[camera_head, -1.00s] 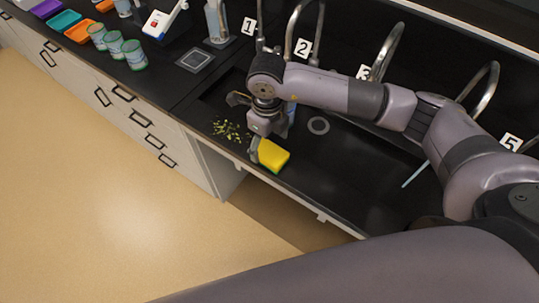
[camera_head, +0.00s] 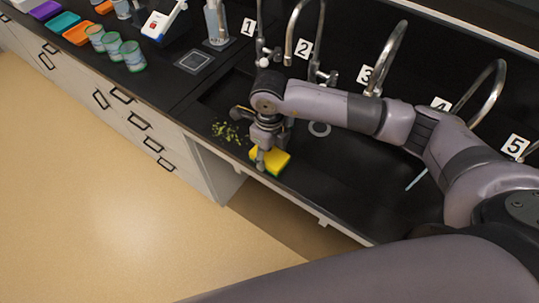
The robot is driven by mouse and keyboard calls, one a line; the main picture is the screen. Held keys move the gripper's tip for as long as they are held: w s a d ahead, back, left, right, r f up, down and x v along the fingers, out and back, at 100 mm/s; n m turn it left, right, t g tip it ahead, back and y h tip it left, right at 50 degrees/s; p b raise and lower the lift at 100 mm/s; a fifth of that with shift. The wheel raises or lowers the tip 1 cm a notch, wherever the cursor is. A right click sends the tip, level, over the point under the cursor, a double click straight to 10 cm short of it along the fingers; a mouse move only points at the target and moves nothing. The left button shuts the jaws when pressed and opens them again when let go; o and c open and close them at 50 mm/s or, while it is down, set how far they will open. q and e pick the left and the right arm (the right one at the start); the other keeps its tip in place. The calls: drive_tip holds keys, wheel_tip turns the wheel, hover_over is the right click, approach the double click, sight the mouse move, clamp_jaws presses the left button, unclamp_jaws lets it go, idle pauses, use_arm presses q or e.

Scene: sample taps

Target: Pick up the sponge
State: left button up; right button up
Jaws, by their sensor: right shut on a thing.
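The sponge (camera_head: 280,161) is yellow with a green underside. It lies at the front edge of the black counter, in the middle of the camera_head view. My right gripper (camera_head: 262,162) comes down over it and is shut on it, with a finger at its left side. The gripper and wrist hide part of the sponge's left and back. I cannot tell whether the sponge is clear of the counter. My left gripper is not in view.
Green-yellow bits (camera_head: 228,131) lie scattered left of the sponge. A grey ring (camera_head: 319,129) and a pale blue stick (camera_head: 416,180) lie on the counter. Curved metal taps (camera_head: 391,52) with number cards stand along the back. Jars (camera_head: 132,56) and coloured trays (camera_head: 78,33) stand at the left.

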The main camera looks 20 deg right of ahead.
sight(269, 153)
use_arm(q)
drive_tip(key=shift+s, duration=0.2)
use_arm(e)
drive_tip(key=shift+c, duration=0.9)
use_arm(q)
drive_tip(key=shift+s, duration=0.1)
use_arm(e)
drive_tip(key=shift+r, duration=0.65)
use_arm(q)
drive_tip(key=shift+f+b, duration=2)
use_arm(e)
wheel_tip(269, 153, up, 19)
drive_tip(key=shift+f, duration=0.15)
drive_tip(key=o, duration=0.3)
drive_tip(key=c, duration=0.5)
